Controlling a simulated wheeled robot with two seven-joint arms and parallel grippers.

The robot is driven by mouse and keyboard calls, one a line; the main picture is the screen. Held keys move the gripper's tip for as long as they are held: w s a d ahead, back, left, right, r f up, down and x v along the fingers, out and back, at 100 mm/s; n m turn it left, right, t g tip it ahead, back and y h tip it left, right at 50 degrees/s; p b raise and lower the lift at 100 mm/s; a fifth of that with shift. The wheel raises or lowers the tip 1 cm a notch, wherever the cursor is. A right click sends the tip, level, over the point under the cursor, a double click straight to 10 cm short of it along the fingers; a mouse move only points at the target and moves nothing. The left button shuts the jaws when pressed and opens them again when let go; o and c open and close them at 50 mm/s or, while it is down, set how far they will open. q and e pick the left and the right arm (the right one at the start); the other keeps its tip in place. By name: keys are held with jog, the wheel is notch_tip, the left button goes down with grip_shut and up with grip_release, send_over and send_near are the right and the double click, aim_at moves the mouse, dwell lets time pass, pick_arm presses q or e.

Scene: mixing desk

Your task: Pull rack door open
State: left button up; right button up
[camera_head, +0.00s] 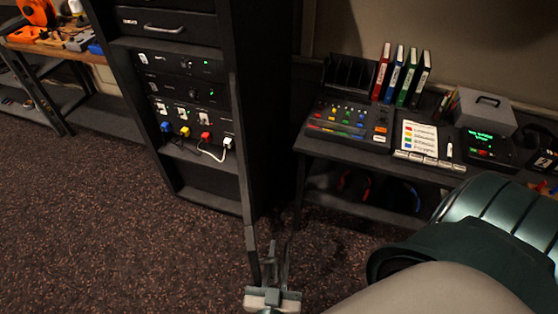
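The black rack (271,120) stands left of centre, its front uncovered, showing a drawer, panels and plugged cables. A thin grey upright strip (243,160) runs down its front right side and looks like the rack door seen almost edge-on, standing open. No door handle can be made out.
A dark desk (310,151) at right holds a mixing console (350,122), upright binders (402,75), a note sheet (419,136) and a grey box (485,108). A low bench (85,57) stands at far left. My arm covers the lower right. The carpet in front of the rack is clear.

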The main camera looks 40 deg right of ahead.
pick_arm(q)
jog(key=p+v, duration=0.4)
jog(key=v, duration=1.3)
jog(key=shift+a, duration=0.3)
jog(key=shift+s, duration=0.1)
